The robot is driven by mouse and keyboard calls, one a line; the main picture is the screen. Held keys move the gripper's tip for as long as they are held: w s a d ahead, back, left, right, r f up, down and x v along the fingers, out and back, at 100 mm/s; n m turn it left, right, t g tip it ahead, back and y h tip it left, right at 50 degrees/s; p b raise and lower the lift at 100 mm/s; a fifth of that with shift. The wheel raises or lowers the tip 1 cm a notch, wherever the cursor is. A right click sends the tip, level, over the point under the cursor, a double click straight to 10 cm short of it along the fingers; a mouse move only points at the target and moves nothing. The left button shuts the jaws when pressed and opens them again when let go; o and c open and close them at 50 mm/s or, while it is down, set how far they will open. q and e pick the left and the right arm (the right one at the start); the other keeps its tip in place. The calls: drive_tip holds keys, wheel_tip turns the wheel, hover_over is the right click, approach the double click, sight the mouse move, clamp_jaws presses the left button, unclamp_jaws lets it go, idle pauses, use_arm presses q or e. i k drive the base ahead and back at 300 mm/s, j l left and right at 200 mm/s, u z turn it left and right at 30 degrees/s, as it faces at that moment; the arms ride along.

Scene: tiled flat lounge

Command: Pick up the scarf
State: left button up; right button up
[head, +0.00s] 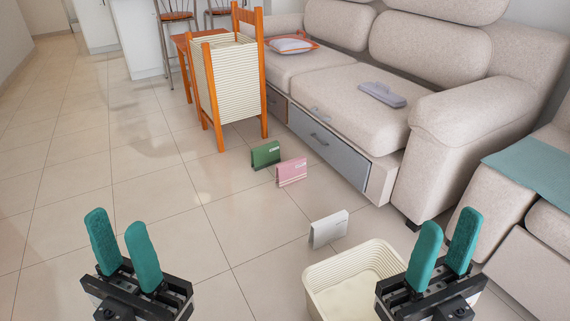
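No thing in view is plainly a scarf. A folded grey-lavender item (382,94) lies on the front seat of the beige sofa (345,112); it may be cloth, but I cannot tell. A teal cloth (535,165) lies over the seat at the right edge. My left gripper (116,222) is open and empty above the floor at the lower left. My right gripper (449,222) is open and empty, in front of the right side of a cream basket (318,285). Both are well short of the sofa seat items.
Green (265,155), pink (291,171) and white (328,229) small upright items stand on the floor. An orange-framed wooden hamper (225,80) stands by the sofa. A white-and-orange cushion-like item (292,44) lies on the far seat. The left floor is clear.

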sight(287, 172)
drive_tip(key=i+j+u, duration=0.4)
drive_tip(key=i+j, duration=0.25)
drive_tip(key=j, duration=0.15)
drive_tip(key=i+j+u, duration=0.4)
drive_tip(key=i+j, duration=0.15)
drive_tip(key=i, duration=0.2)
drive_tip(key=i+l+z, duration=0.1)
drive_tip(key=i+z, duration=0.4)
drive_tip(key=i+j+z, duration=0.15)
drive_tip(key=i+z, duration=0.3)
drive_tip(key=i, duration=0.25)
drive_tip(key=i+j+z, duration=0.35)
drive_tip(key=i+z, duration=0.55)
drive_tip(key=i+j+z, duration=0.1)
drive_tip(key=i+z, duration=0.35)
